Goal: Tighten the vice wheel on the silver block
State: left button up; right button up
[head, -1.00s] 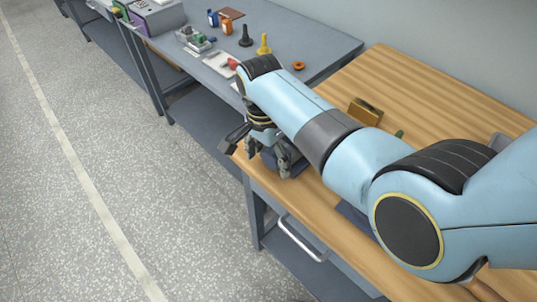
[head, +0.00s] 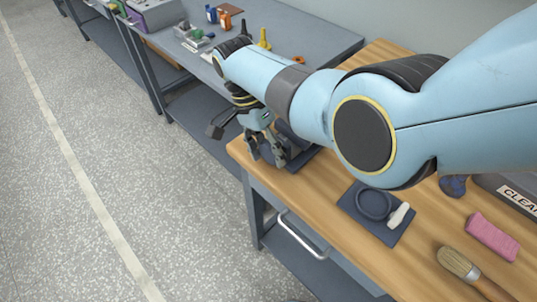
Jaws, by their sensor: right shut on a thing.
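My right gripper (head: 267,160) is at the left front corner of the wooden bench (head: 310,192), pointing down. Its fingers are shut on a dark thing that looks like the vice wheel, mostly hidden between them. The dark blue vice (head: 300,158) sits just right of the fingers, partly behind the gripper and my arm. I cannot make out the silver block; the gripper and arm cover that area. My left gripper is out of view.
On the wooden bench lie a dark mat (head: 388,232) with a round dish (head: 373,204), a pink block (head: 492,237), a brush (head: 460,263) and a labelled box (head: 520,198). A grey bench (head: 325,42) with small parts stands behind. The bench front between vice and mat is clear.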

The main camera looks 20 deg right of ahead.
jog(key=o, duration=1.2)
jog(key=v, duration=1.2)
